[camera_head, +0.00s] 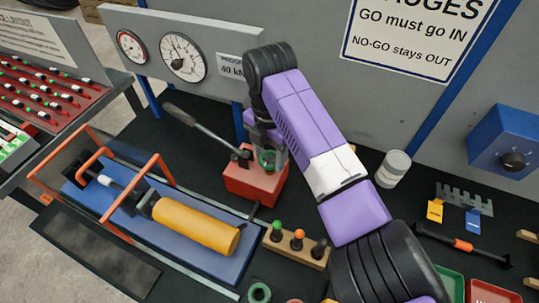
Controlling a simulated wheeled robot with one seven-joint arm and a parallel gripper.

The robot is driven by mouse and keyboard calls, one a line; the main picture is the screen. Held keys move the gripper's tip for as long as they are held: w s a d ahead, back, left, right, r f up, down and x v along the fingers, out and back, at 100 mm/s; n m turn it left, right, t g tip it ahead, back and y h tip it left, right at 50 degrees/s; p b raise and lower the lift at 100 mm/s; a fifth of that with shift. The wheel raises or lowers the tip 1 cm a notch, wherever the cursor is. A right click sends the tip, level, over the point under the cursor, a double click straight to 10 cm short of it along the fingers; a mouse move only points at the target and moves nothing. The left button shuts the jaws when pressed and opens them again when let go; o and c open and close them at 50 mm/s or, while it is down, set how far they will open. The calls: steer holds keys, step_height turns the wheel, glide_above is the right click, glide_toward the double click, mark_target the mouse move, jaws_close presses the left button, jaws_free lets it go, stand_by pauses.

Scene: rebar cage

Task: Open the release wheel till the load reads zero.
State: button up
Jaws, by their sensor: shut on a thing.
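The release wheel (267,158) is a green ring on the red pump block (255,184). My gripper (268,152) reaches down over the block and is shut on the wheel, hiding part of it. The pump's long grey lever (200,127) slants up to the left. The white load dial (183,58) is on the grey panel behind, beside a "40 kN" label (233,67); its needle points up and to the left, but the scale is too small to read. A smaller red-rimmed gauge (131,46) is at its left. The yellow cylinder (196,225) lies in the blue bed.
Orange frames (152,172) stand around the blue bed at the left. A wooden block (294,247) with coloured knobs sits in front of the pump. A white-lidded jar (393,168) stands right of my arm. A blue box (504,140) with a black knob is at the right.

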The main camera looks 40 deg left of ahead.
mark_target(269, 159)
steer(key=shift+r+n, duration=0.1)
steer(key=shift+n, duration=0.5)
steer(key=o, duration=1.4)
steer(key=shift+c, duration=0.2)
steer(key=shift+r+b, duration=1)
steer(key=shift+r, duration=2.9)
